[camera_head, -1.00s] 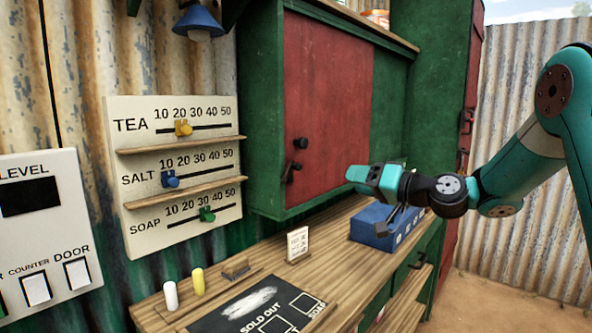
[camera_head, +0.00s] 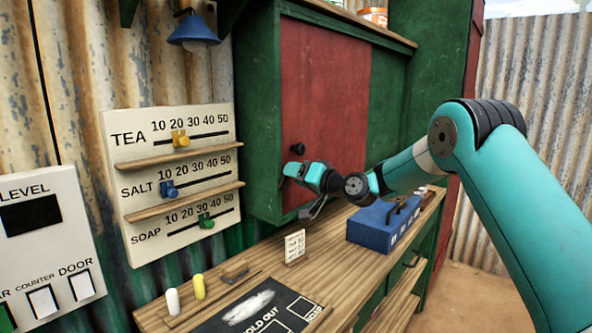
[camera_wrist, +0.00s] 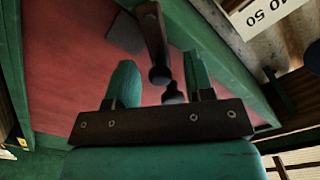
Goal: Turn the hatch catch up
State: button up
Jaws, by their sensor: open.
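The red hatch door (camera_head: 325,95) is closed in its green frame. Its round black knob (camera_head: 298,149) shows just above my gripper (camera_head: 290,171). In the head view my gripper covers the place of the catch. In the wrist view the dark bar-shaped catch (camera_wrist: 154,35) reaches down between the two green fingers of my gripper (camera_wrist: 159,66). The fingers stand apart, with space on both sides of the bar. I cannot tell whether either finger touches it. A second small dark knob end (camera_wrist: 174,94) shows close to the bar's rounded end.
The price board (camera_head: 175,185) with its shelves is left of the hatch. Below, the wooden counter (camera_head: 330,255) holds a blue box (camera_head: 375,226), a small card (camera_head: 295,246), chalk (camera_head: 172,301) and a sold-out board (camera_head: 240,325). A blue lamp (camera_head: 194,28) hangs at upper left.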

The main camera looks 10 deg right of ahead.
jog(key=shift+w+a, duration=0.2)
grip_shut()
